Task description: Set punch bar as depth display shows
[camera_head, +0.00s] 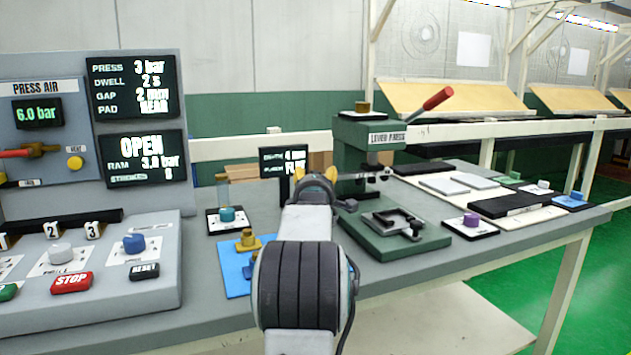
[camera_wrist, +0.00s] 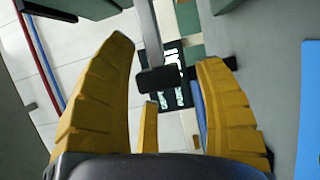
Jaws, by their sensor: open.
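My gripper (camera_head: 316,184) is open, with its yellow fingers near the small black depth display (camera_head: 285,162) and left of the green lever press (camera_head: 368,135). The display reads "4 m…" beside depth and "FL…" beside punch; my gripper covers the rest. In the wrist view, a grey bar with a dark block at its end (camera_wrist: 157,80) shows between the spread fingers, and the display (camera_wrist: 172,62) lies behind it. I cannot tell whether this is the punch bar. Nothing is visibly gripped. The press has a red-handled lever (camera_head: 437,99) raised to the right.
A green-based fixture (camera_head: 395,240) stands in front of the press. A purple-knobbed piece (camera_head: 471,220) is to its right, a teal-knobbed piece (camera_head: 228,215) to my gripper's left. A blue mat (camera_head: 233,262) holds a yellow part. The control panel (camera_head: 150,270) fills the left.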

